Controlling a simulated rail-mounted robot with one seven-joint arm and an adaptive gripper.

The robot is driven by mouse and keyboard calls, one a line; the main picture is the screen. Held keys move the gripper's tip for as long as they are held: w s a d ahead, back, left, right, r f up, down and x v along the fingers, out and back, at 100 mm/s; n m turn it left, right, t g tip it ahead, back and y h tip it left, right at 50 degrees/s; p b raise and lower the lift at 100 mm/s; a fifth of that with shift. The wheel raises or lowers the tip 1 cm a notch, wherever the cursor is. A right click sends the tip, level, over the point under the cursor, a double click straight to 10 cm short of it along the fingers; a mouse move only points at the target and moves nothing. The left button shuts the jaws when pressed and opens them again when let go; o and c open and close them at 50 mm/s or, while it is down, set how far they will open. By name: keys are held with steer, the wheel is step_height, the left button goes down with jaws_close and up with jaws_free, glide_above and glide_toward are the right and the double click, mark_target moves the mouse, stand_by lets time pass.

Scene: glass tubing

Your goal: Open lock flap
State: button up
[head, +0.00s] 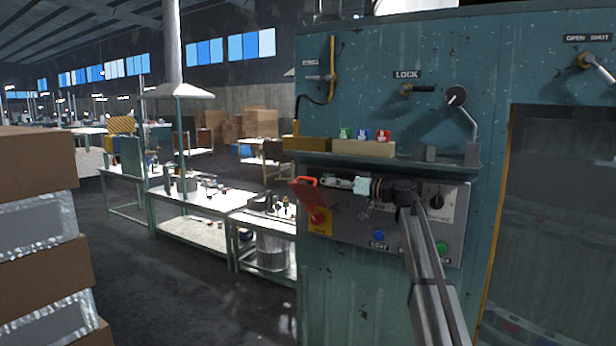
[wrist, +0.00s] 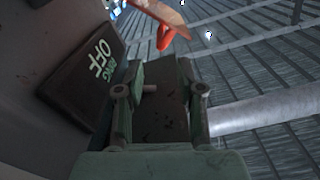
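A red flap (head: 304,193) with a bright red handle is at the left end of the grey control panel, above a yellow plate (head: 319,221). It stands tilted out from the panel, and a red knob (head: 317,214) shows below it. In the wrist view, an orange-red part (wrist: 165,30), apparently the flap, is at the top beyond the fingertips. My gripper (head: 334,183) points left just right of the flap. In the wrist view my gripper (wrist: 160,75) has its fingers apart, with no clear object held. Whether it touches the flap cannot be told.
A shelf (head: 385,158) with small coloured boxes overhangs the panel (head: 345,235). A lever under the LOCK label (head: 407,75) is higher up. A dark OFF plate (wrist: 88,70) is left of my fingers. Workbenches (head: 205,200) and stacked boxes (head: 38,190) stand left.

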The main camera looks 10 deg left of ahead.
mark_target(308, 179)
steer(key=p+x, duration=0.3)
steer(key=x, duration=0.6)
steer(key=shift+r, duration=0.15)
steer(key=shift+w+a, duration=0.25)
steer(key=shift+a, duration=0.4)
jaws_close()
